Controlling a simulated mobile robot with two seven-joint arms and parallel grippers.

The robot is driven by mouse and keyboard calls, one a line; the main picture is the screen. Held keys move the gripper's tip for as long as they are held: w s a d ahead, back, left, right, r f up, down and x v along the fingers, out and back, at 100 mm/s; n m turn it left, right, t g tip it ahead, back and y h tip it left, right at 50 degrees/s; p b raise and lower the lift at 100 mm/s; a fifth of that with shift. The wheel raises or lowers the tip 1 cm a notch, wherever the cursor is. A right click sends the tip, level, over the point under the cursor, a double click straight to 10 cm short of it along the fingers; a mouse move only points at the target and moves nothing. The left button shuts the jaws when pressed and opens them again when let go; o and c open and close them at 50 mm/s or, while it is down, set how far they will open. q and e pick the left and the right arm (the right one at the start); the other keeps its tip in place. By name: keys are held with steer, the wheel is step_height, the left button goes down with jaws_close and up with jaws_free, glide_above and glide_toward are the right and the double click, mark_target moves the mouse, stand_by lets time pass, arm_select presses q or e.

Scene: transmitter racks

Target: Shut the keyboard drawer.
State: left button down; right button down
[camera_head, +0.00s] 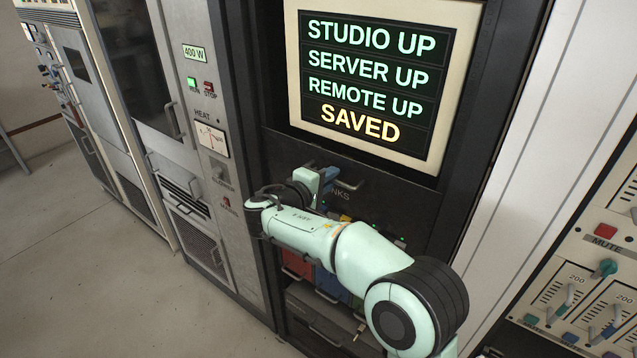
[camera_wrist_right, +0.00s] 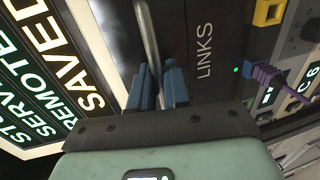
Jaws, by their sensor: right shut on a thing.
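The keyboard drawer (camera_head: 395,199) appears as a dark front below the lit screen. My right gripper (camera_head: 328,176) reaches it from the front. In the right wrist view its two blue fingers (camera_wrist_right: 158,82) are closed around the drawer's metal bar handle (camera_wrist_right: 148,30). The handle's right end also shows in the head view (camera_head: 350,184). The arm hides part of the drawer front, and I cannot tell how far out the drawer stands. My left gripper is not in view.
The screen (camera_head: 364,80) reads STUDIO UP, SERVER UP, REMOTE UP, SAVED. Below the drawer is a LINKS panel (camera_wrist_right: 205,50) with a purple plug (camera_wrist_right: 270,80) and a yellow connector (camera_wrist_right: 267,12). A mixing desk (camera_head: 590,270) stands right. Bare floor (camera_head: 90,260) lies left.

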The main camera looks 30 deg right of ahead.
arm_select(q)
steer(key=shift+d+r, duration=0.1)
arm_select(e)
steer(key=shift+d+r, duration=0.1)
steer(key=shift+d, duration=0.05)
steer(key=c, duration=1.3)
jaws_free()
